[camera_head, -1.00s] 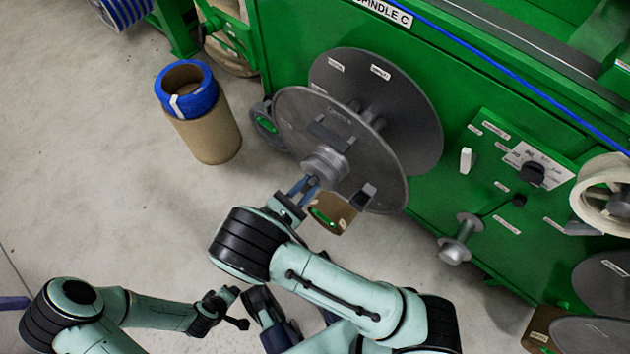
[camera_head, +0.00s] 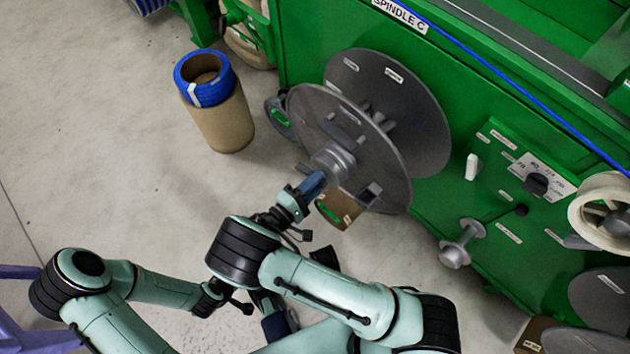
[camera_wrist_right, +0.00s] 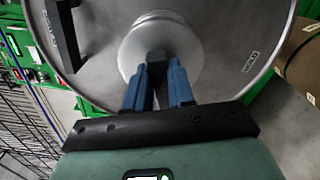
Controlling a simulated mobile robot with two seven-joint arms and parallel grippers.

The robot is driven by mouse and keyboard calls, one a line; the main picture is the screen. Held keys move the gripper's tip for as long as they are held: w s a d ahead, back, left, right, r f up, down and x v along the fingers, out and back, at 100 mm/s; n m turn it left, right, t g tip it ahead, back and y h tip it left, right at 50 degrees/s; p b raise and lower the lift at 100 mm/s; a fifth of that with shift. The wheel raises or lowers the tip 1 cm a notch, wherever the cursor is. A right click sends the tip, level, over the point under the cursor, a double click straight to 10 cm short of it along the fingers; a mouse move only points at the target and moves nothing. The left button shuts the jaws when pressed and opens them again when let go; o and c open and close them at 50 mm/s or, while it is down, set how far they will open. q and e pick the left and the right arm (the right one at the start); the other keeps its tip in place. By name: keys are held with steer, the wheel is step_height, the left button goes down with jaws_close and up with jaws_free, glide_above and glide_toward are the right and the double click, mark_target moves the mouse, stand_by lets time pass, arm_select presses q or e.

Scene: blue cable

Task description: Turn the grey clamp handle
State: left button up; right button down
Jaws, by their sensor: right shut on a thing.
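The grey clamp handle (camera_wrist_right: 156,58) is a small dark grey piece on the round hub at the front of the big grey reel. In the right wrist view it sits between the two blue fingers of my right gripper (camera_wrist_right: 158,82), which is shut on it. In the head view my right gripper (camera_head: 314,184) meets the lower front of the hub (camera_head: 333,163), and the handle is mostly hidden by the fingers. My left arm lies low at the left; its wrist (camera_head: 210,297) shows, but its fingers are not clear.
The grey reel (camera_head: 390,175) stands on the green machine (camera_head: 450,110). A black bar (camera_wrist_right: 62,35) sticks out from its face beside the hub. A cardboard tube with blue cable (camera_head: 218,125) stands on the floor to the left. Open floor lies around it.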

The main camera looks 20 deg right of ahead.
arm_select(q)
steer(key=shift+s+d+r, duration=0.2)
steer(key=shift+s+r, duration=0.05)
steer(key=shift+s, duration=0.1)
arm_select(e)
steer(key=shift+f+m, duration=0.1)
steer(key=shift+m, duration=1.9)
steer(key=c, duration=1)
jaws_free()
steer(key=shift+o, duration=0.2)
arm_select(q)
steer(key=shift+s, duration=0.1)
arm_select(e)
steer(key=shift+a, duration=0.15)
